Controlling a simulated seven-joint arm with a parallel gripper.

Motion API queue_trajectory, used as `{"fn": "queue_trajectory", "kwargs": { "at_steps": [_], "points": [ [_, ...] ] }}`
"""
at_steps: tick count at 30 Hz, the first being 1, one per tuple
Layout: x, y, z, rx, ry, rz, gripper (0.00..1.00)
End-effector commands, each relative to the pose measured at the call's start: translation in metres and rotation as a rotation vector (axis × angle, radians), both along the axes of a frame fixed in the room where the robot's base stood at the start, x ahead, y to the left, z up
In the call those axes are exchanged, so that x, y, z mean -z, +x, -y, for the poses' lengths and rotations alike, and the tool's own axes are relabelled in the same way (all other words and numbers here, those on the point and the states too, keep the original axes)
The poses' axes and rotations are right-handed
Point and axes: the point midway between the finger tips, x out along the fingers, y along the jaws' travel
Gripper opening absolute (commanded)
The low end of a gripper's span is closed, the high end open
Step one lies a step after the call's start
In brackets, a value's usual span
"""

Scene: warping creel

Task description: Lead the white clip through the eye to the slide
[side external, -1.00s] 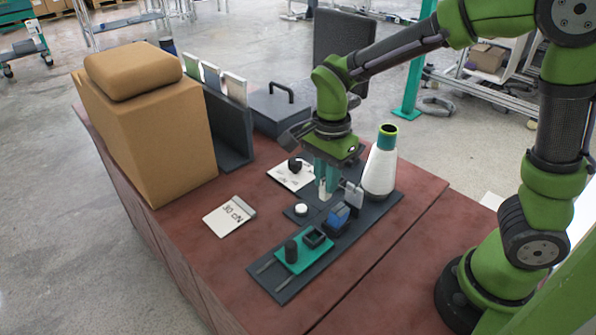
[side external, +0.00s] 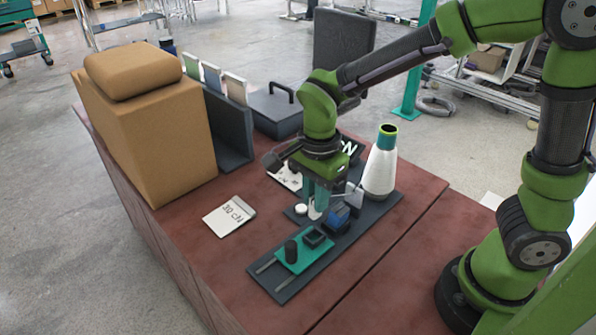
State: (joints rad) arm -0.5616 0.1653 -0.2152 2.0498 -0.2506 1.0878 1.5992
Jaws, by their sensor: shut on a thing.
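My gripper (side external: 316,207) points down over the dark base strip, its teal fingers shut on the white clip (side external: 314,213), of which only a small part shows. The clip is just left of the blue block (side external: 338,213). A grey piece stands behind that block, partly hidden by my gripper. I cannot make out the eye's opening, or whether a thread runs from the clip. The slide (side external: 290,262) is a teal plate on two rails, nearer the camera. It carries a black peg (side external: 291,250) and a black square holder (side external: 318,237).
A white yarn cone (side external: 380,172) stands at the base's far end. A white round button (side external: 301,208) is left of the clip. A tan box (side external: 155,140) and dark rack (side external: 232,145) stand at left.

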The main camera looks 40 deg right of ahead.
Motion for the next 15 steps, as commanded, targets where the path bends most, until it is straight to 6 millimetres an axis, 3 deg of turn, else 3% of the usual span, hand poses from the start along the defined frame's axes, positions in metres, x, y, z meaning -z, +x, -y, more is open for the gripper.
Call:
{"fn": "queue_trajectory", "kwargs": {
  "at_steps": [15],
  "points": [
    [0.042, -0.001, 0.0, 0.0, -0.001, -0.003, 0.0]
  ]
}}
